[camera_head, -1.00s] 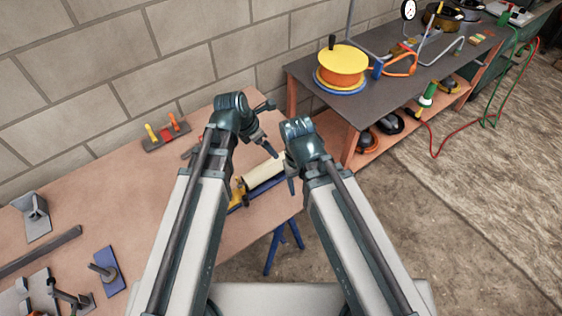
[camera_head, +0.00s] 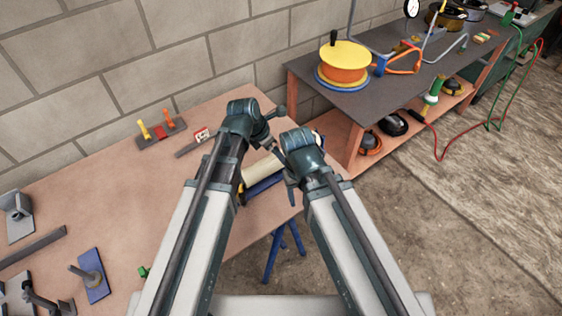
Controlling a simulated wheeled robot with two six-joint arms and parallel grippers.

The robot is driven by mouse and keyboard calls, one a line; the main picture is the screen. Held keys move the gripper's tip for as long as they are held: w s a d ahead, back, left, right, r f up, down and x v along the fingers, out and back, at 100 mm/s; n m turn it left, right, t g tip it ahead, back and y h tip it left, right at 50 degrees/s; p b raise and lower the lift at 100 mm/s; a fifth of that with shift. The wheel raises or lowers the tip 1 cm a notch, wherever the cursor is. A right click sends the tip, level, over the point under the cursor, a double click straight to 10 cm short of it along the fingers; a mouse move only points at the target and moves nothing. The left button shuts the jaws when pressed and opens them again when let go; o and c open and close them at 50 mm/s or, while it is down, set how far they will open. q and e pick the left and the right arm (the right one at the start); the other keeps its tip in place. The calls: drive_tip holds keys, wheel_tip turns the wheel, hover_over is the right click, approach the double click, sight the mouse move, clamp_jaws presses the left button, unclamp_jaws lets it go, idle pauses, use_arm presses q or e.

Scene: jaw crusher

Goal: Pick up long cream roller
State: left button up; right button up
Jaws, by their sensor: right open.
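The long cream roller (camera_head: 262,170) lies at the table's right end, above a blue bar, and is partly hidden by my arms. My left gripper (camera_head: 270,128) is just above and behind the roller in the picture. Its fingers are small and dark, and their opening does not show clearly. My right gripper (camera_head: 287,168) is open and hangs at the roller's right end, its fingers partly hidden by its wrist. I cannot tell whether either gripper touches the roller.
The wooden table (camera_head: 110,190) has clear space at left of the arms. A tool rack (camera_head: 160,134) stands near the wall. A blue plate (camera_head: 92,276) and metal parts lie at lower left. A dark-topped bench (camera_head: 385,98) with an orange reel (camera_head: 344,72) stands at right.

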use_arm(q)
drive_tip(key=shift+b+x, duration=2.45)
drive_tip(key=shift+x, duration=0.25)
drive_tip(key=shift+s+r, duration=0.1)
drive_tip(key=shift+s, duration=0.05)
drive_tip(key=shift+c, duration=0.3)
clamp_jaws()
